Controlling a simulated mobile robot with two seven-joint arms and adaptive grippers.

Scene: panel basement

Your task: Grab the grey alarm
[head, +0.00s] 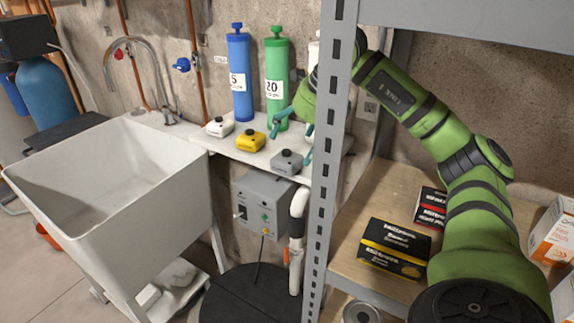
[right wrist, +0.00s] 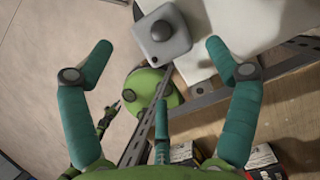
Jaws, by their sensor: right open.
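The grey alarm (head: 287,161) is a small box with a dark round button on top. It sits at the right end of the white shelf, close to the metal rack post. My right gripper (head: 292,138) is open around the alarm's place, partly hidden by the post in the head view. In the right wrist view the grey alarm (right wrist: 163,30) shows between and beyond the spread teal fingers (right wrist: 160,48), which hold nothing. Whether any finger touches it I cannot tell. My left gripper is not made out in either view.
A yellow alarm (head: 250,141) and a white alarm (head: 220,126) sit left of the grey one. Blue (head: 240,75) and green (head: 277,82) cylinders stand behind. The perforated rack post (head: 326,160) stands right beside my gripper. A white sink (head: 120,190) is at left.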

